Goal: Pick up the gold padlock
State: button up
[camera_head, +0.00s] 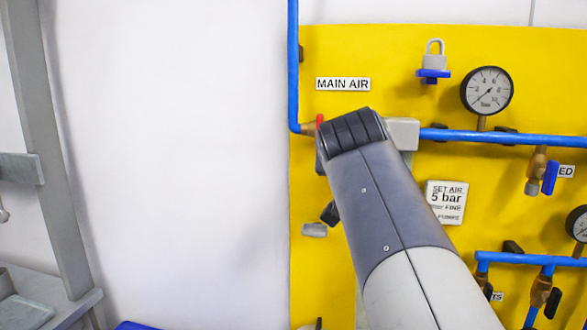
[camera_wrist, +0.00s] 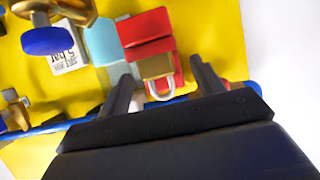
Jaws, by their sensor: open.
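The gold padlock (camera_wrist: 157,68) shows in the wrist view, against the lower edge of a red block (camera_wrist: 148,27). Its pale shackle (camera_wrist: 163,92) points toward my gripper. My gripper (camera_wrist: 161,72) is open, with one dark finger on each side of the padlock and visible space between. I see no contact between fingers and padlock. In the head view my arm covers this part of the panel, so the gold padlock and the gripper's fingers are hidden there.
A silver padlock (camera_head: 435,58) sits on a blue bracket (camera_head: 433,74) on the yellow panel (camera_head: 390,50). A gauge (camera_head: 487,91), blue pipes (camera_head: 480,136) and valves stand out from the panel. A light-blue block (camera_wrist: 102,42) adjoins the red block. The white wall at left is clear.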

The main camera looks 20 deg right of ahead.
jog(key=p+x, duration=0.1)
jog(key=x, duration=0.3)
jog(key=shift+w+d+f, duration=0.1)
jog(key=shift+w+d, duration=0.15)
jog(key=shift+d, duration=0.05)
jog(key=c, duration=1.2)
jog(key=shift+o, duration=0.2)
